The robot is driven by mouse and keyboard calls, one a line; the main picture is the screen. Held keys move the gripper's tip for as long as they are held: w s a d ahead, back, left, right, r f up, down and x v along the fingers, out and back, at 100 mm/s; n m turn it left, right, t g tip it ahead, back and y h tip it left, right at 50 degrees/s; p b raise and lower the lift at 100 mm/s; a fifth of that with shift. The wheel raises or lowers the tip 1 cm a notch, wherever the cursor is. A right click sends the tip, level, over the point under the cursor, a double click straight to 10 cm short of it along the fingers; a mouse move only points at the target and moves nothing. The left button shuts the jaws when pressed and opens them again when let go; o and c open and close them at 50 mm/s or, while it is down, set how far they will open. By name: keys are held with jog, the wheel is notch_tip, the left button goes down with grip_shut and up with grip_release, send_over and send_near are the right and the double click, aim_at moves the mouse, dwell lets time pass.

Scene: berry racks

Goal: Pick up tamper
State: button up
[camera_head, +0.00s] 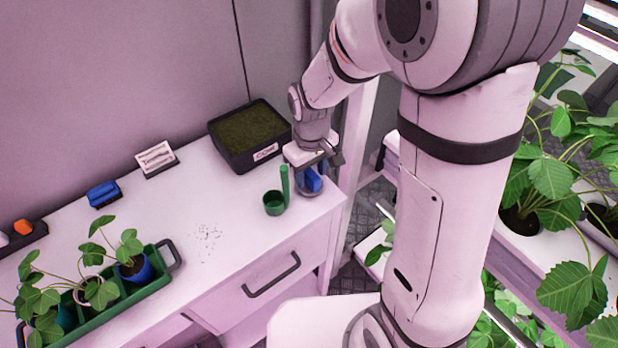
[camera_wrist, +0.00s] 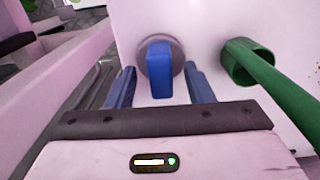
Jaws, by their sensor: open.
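The tamper has a blue block handle (camera_wrist: 159,72) on a round grey base and stands upright on the white worktop. In the head view its base (camera_head: 309,191) shows near the worktop's right end, partly hidden under my gripper. My gripper (camera_wrist: 160,67) is open and points down over the tamper. In the wrist view one blue finger is on each side of the handle, with a visible gap on both sides. The head view shows my gripper (camera_head: 314,170) just above the tamper. How far down the fingers reach beside the handle is unclear.
A green scoop (camera_head: 274,204) with an upright handle stands close beside the tamper. A dark soil tray (camera_head: 246,161) is behind. A small sign (camera_head: 156,160), a blue block-like item (camera_head: 103,194) and a green plant carrier (camera_head: 133,293) are further left. The worktop's middle is clear except for scattered specks.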

jog(key=shift+f, duration=0.6)
grip_shut()
